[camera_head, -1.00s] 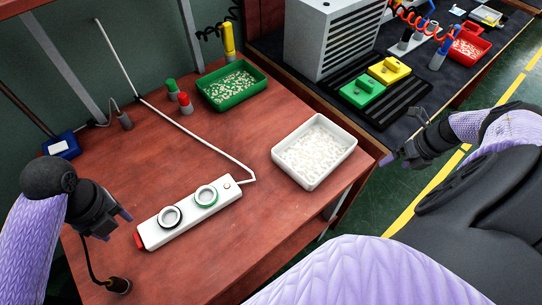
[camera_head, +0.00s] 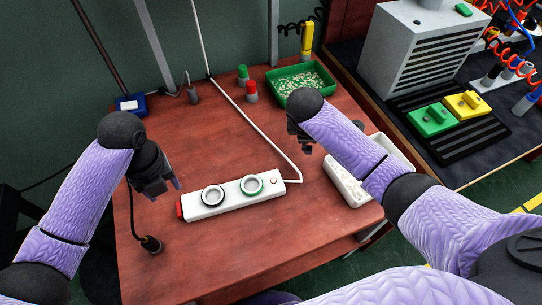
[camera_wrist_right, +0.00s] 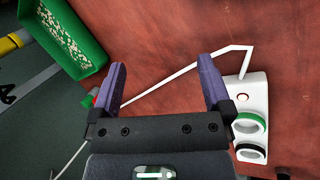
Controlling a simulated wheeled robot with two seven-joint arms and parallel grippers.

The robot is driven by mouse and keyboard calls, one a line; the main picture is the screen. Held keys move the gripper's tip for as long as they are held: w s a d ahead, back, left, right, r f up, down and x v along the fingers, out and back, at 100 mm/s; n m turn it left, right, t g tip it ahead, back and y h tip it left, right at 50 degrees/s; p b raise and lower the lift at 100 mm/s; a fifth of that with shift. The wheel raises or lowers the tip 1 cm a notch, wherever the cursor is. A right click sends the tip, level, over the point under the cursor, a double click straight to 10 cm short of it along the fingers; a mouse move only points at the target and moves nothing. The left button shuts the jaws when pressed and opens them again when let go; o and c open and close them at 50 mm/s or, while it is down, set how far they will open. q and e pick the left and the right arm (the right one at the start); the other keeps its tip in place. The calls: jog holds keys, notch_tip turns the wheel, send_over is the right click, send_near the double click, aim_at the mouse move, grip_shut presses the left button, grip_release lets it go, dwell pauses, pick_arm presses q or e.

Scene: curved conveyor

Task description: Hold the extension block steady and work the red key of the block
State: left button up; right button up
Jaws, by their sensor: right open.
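The white extension block (camera_head: 231,202) lies on the red-brown table, with one black-ringed and one green-ringed round socket on top. Its red key (camera_head: 180,208) is at the left end, and a white cable leaves the right end. My left gripper (camera_head: 165,189) hangs above the table, left of and behind the red key, apart from it; its jaw gap is unclear. My right gripper (camera_head: 303,150) is above the table behind the block's right end. In the right wrist view it is open and empty (camera_wrist_right: 164,80), with the block (camera_wrist_right: 252,95) to its right; the red key is out of that view.
A white tray (camera_head: 342,182) of pale pieces is partly hidden by my right arm. A green tray (camera_head: 284,75) and green- and red-topped pieces (camera_head: 251,92) stand at the back. A black plug (camera_head: 151,245) is near the table's left front.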

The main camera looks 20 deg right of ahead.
aim_at(270, 181)
jog(key=s+a+n+g+y, duration=0.1)
jog(key=a, duration=0.2)
jog(key=s+a+r+n+g+y, duration=0.1)
jog(key=s+a+n, duration=0.1)
jog(key=a, duration=0.2)
jog(key=s+a+n+g+y, duration=0.1)
jog(key=s+a, duration=0.1)
jog(key=a, duration=0.2)
jog(key=shift+r+n, duration=0.15)
jog(key=shift+n, duration=0.15)
notch_tip(270, 181, down, 10)
jog(key=shift+d+r, duration=0.1)
jog(key=shift+r, duration=0.1)
grip_shut()
dwell(0.5)
pick_arm(q)
grip_shut()
dwell(1.6)
